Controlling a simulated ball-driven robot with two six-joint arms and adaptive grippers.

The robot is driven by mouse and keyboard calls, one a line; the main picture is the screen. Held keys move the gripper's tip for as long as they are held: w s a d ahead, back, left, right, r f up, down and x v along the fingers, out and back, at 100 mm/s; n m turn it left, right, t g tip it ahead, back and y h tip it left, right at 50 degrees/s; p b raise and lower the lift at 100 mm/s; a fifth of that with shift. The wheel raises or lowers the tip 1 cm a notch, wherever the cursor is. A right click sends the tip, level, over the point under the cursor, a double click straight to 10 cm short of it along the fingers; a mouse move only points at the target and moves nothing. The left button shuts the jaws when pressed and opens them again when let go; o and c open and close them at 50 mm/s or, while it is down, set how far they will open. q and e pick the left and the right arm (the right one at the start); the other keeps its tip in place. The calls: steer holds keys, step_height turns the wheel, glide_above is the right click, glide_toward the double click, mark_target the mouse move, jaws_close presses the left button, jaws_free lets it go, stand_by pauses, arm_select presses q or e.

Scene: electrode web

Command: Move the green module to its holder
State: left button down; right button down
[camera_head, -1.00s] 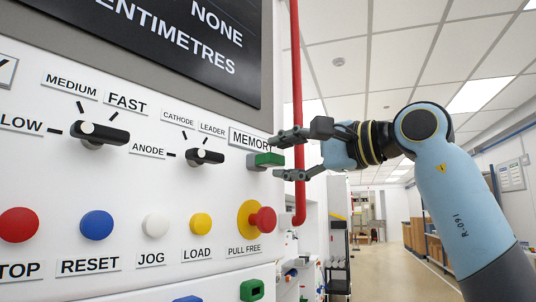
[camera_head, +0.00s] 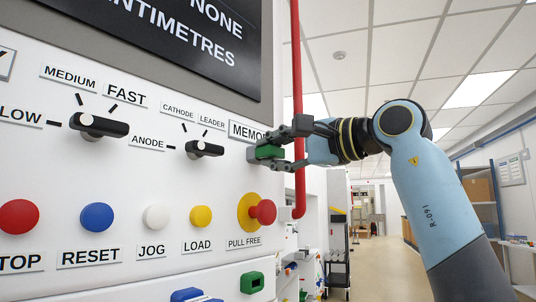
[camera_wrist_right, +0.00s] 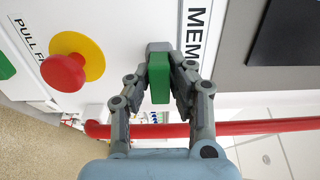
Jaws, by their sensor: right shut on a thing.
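The green module (camera_head: 267,153) is at the grey socket (camera_head: 252,154) under the MEMORY label on the white panel. My right gripper (camera_head: 277,152) comes in from the right and is shut on the module, one finger above and one below. In the right wrist view the green module (camera_wrist_right: 160,86) sits between the fingers of the gripper (camera_wrist_right: 164,76), its far end against the grey socket (camera_wrist_right: 160,47). I cannot tell how deep it sits. A green holder with a dark opening (camera_head: 252,283) is lower on the panel, below PULL FREE. My left gripper is not in view.
A red mushroom button on a yellow disc (camera_head: 263,211) sticks out just below the module. A vertical red pipe (camera_head: 298,100) runs close behind the gripper. Black knobs (camera_head: 205,149) are to the left. A blue part (camera_head: 187,295) shows at the bottom edge. Open room lies right.

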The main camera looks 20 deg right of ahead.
mark_target(278, 152)
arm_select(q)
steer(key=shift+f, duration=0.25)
arm_select(e)
steer(key=shift+s+d, duration=0.45)
steer(key=shift+s, duration=0.15)
stand_by(0.5)
arm_select(q)
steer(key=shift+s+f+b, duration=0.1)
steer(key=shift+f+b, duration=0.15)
steer(key=shift+b, duration=0.25)
arm_select(e)
steer(key=shift+v, duration=1.2)
